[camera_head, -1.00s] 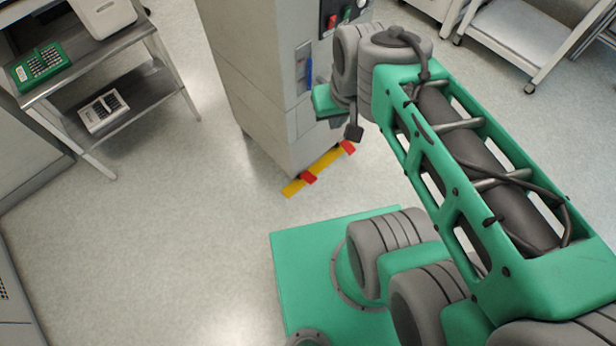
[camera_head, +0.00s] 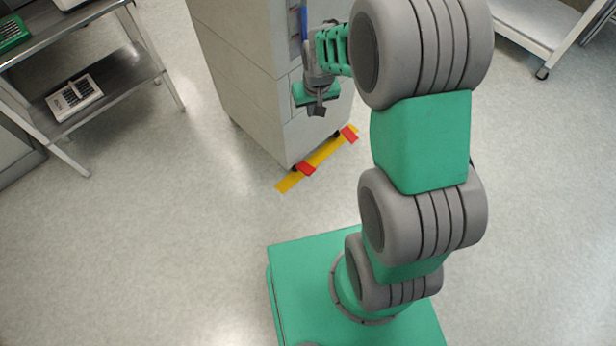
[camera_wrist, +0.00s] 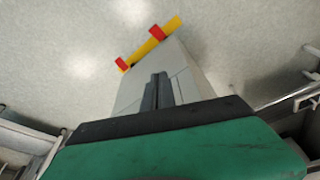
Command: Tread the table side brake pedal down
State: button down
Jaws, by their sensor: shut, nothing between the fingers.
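Two red pedals sit along a yellow floor strip (camera_head: 324,157) at the foot of a grey cabinet. The left pedal (camera_head: 306,169) is on the side of the steel table; it appears as the right-hand pedal in the wrist view (camera_wrist: 157,32). The other pedal (camera_head: 349,134) is farther right, and shows at the left in the wrist view (camera_wrist: 122,64). My gripper (camera_head: 317,109) is shut and empty, pointing down beside the cabinet, above and apart from both pedals. Its fingers (camera_wrist: 158,78) show against the cabinet in the wrist view.
The grey cabinet (camera_head: 238,68) stands close behind the strip and my gripper. A steel table (camera_head: 122,78) with a lower shelf stands at left, holding a white device (camera_head: 75,96). A white cart (camera_head: 525,30) is at upper right. The floor left of the strip is clear.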

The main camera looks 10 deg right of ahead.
jog(key=s+b+x, duration=0.2)
jog(key=b+x, duration=0.5)
jog(key=x, duration=1.2)
jog(key=b, duration=0.6)
send_near(308, 170)
jog(key=shift+r, duration=0.25)
jog(key=shift+f, duration=0.1)
jog(key=b+x, duration=0.5)
jog(key=x, duration=0.1)
jog(key=shift+s+b, duration=0.1)
jog(key=shift+b, duration=0.2)
jog(key=shift+w+f+b, duration=0.2)
jog(key=shift+f+b, duration=0.1)
jog(key=shift+f, duration=0.1)
